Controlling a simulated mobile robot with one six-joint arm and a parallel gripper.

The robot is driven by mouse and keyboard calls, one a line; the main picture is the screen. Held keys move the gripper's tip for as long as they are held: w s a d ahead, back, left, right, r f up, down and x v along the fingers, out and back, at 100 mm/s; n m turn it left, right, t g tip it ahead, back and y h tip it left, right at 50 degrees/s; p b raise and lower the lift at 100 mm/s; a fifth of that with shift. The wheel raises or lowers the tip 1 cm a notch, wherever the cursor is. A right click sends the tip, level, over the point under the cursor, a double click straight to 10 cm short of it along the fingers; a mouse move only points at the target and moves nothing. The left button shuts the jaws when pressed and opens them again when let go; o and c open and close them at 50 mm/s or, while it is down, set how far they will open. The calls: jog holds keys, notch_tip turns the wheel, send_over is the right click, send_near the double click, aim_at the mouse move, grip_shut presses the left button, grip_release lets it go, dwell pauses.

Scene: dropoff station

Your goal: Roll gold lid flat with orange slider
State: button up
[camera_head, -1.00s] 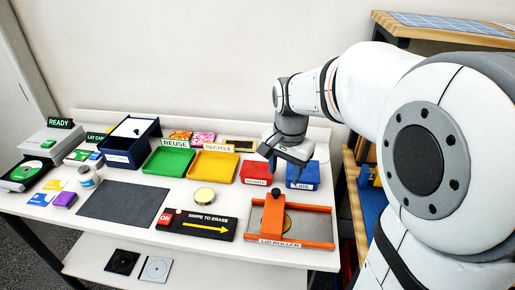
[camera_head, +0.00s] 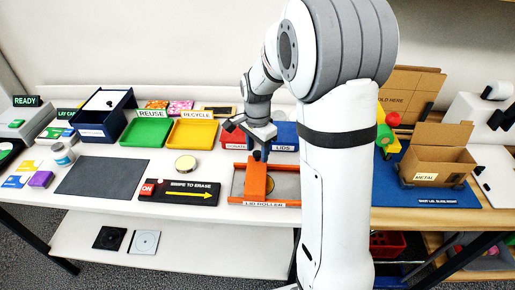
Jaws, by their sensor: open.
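The lid roller is an orange frame (camera_head: 278,204) on the white table, labelled "LID ROLLER". Its orange slider (camera_head: 256,180) stands across the left-middle of the frame. A gold lid (camera_head: 270,185) lies in the frame, mostly hidden by the slider, with a small part showing at its right. My gripper (camera_head: 246,142) is open and empty above the slider's far end. One finger hangs close over the slider's top; I cannot tell whether it touches.
A round cream-topped tin (camera_head: 186,165) and a black "SWIPE TO ERASE" panel (camera_head: 180,194) lie to the left. Behind are a yellow tray (camera_head: 192,133), a green tray (camera_head: 146,133) and a blue lids bin (camera_head: 285,130). A cardboard box (camera_head: 438,160) stands at right.

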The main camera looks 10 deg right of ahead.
jog(key=shift+f, duration=0.15)
jog(key=shift+c, duration=0.4)
grip_shut()
